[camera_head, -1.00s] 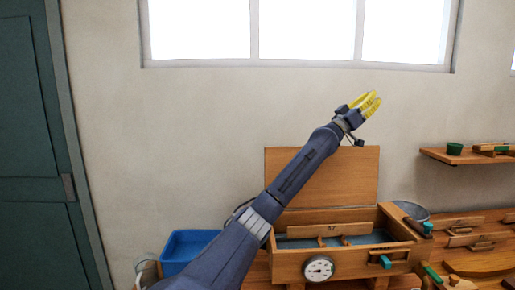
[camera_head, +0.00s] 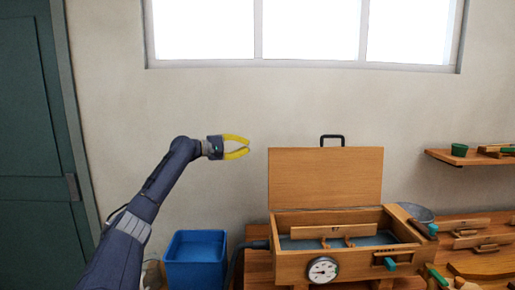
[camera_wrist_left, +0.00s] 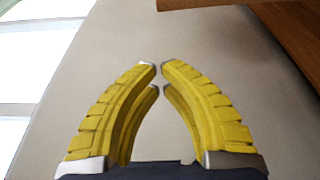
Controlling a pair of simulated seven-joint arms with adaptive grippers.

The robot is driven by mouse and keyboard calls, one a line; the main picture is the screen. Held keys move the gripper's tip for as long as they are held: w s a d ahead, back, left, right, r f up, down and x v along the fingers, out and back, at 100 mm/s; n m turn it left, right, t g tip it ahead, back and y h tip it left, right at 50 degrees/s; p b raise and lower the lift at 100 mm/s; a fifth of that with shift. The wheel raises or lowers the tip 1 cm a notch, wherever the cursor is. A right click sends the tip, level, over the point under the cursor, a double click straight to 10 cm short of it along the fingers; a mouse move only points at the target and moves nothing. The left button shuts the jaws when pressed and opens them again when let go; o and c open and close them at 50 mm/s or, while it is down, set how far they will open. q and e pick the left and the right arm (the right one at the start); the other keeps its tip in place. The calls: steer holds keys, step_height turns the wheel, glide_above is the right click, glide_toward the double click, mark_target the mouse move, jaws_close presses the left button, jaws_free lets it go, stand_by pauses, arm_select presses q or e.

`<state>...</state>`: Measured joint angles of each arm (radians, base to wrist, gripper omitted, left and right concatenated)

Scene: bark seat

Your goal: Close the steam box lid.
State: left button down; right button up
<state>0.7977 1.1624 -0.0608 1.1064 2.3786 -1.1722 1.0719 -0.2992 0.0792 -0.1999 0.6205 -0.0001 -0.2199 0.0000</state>
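The steam box (camera_head: 291,266) is a wooden box on the bench in the head view, with a round dial on its front. Its lid (camera_head: 325,178) stands upright at the back, with a dark handle (camera_head: 332,139) on its top edge. The box is open, and a wooden piece marked with a number (camera_head: 325,231) lies across it. My right gripper is not in view.
A blue bin (camera_head: 195,262) stands left of the box, with a dark hose between them. A grey bucket (camera_head: 417,213) is behind the box's right end. A wall shelf (camera_head: 465,158) and bench tools are at the right. The wall space around my gripper is clear.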

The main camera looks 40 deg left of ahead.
arm_select(q)
steer(key=x, duration=1)
steer(key=shift+s+d, duration=1.2)
steer(key=shift+s, duration=0.3)
